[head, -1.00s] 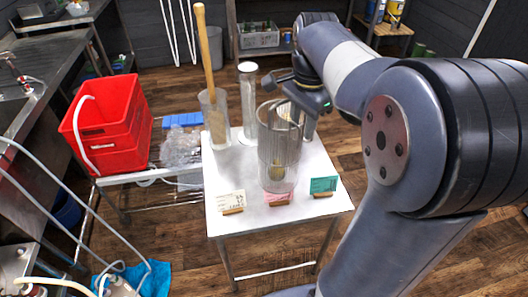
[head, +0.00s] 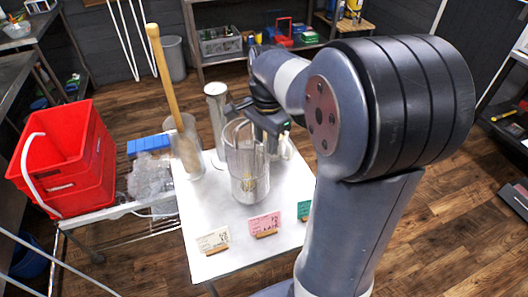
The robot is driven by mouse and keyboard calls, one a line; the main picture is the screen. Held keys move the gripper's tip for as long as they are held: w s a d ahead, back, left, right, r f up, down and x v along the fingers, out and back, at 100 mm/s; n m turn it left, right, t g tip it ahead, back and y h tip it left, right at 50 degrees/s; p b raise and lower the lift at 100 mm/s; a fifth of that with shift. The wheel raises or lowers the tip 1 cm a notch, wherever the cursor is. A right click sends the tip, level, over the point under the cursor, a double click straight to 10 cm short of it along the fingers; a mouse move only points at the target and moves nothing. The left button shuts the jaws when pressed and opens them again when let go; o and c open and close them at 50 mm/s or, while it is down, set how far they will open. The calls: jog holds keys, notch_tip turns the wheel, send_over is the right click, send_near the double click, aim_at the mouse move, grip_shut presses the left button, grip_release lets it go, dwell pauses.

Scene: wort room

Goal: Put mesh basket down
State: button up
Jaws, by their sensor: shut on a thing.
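The mesh basket (head: 246,165) is a tall, see-through cylinder with fine upright lines. It stands upright over the right middle of the white table (head: 205,218), behind the pink card. Something yellowish shows low in it. My gripper (head: 251,118) is at its upper rim from behind and is shut on it. The basket hides part of the fingers. I cannot tell whether its base touches the table top.
A clear cylinder (head: 189,160) holding a wooden paddle (head: 163,75) and a grey metal cylinder (head: 216,118) stand behind left. White (head: 213,241), pink (head: 264,224) and green (head: 304,210) cards line the front edge. A red crate (head: 65,165) is left.

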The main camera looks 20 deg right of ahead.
jog(key=shift+f, duration=1.8)
jog(key=o, duration=1.1)
jog(key=shift+f, duration=0.1)
jog(key=r, duration=1.2)
jog(key=shift+s+r, duration=0.1)
jog(key=shift+s, duration=0.1)
